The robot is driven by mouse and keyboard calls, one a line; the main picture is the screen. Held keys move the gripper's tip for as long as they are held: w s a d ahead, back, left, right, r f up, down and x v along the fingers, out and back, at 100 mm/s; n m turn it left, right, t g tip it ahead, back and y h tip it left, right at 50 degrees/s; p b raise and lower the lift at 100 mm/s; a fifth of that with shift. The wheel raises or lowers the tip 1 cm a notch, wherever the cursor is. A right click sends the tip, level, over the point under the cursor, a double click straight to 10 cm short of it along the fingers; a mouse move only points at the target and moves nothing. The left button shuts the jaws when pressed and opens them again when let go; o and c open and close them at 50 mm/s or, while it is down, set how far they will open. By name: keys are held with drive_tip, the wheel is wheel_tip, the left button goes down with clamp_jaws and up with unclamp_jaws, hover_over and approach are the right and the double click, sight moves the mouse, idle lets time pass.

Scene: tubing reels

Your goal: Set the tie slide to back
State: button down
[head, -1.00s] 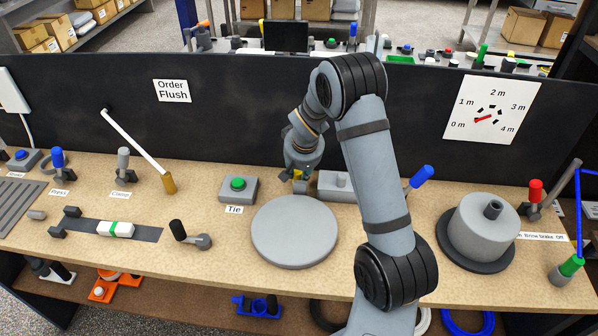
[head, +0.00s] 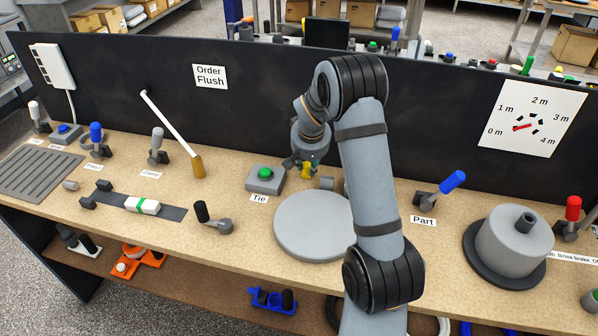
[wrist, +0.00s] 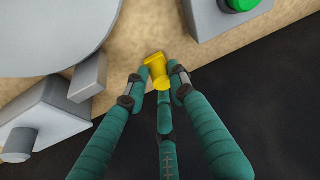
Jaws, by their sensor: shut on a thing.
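My gripper (wrist: 158,82) is shut on a small yellow piece (wrist: 156,63), which stands between its fingertips in the wrist view. In the head view the yellow piece (head: 307,167) shows just right of the box with the green button (head: 265,173), behind the big grey disc (head: 308,228). The yellow piece has no readable label, so I cannot tell for sure that it is the tie slide. The "Tie" label (head: 259,198) lies in front of the button box. The fingers hide the base of the yellow piece.
A grey box with a round knob (wrist: 35,125) is beside my gripper in the wrist view; in the head view my arm mostly hides it. A black panel (head: 250,110) stands behind. A blue-handled lever (head: 440,188) and grey reel (head: 513,240) are right.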

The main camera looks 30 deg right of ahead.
drive_tip(key=shift+w+a+r, duration=0.25)
drive_tip(key=shift+w+r, duration=0.05)
drive_tip(key=shift+w, duration=0.15)
drive_tip(key=c, duration=1.8)
unclamp_jaws()
drive_tip(key=shift+c, duration=0.2)
drive_tip(key=o, duration=0.3)
drive_tip(key=shift+a+f, duration=0.15)
drive_tip(key=shift+f, duration=0.05)
drive_tip(key=shift+s+r, duration=0.1)
drive_tip(key=shift+s+r, duration=0.1)
drive_tip(key=shift+r, duration=0.25)
drive_tip(key=v, duration=1.1)
drive_tip(key=shift+s+a, duration=0.1)
drive_tip(key=shift+s, duration=0.05)
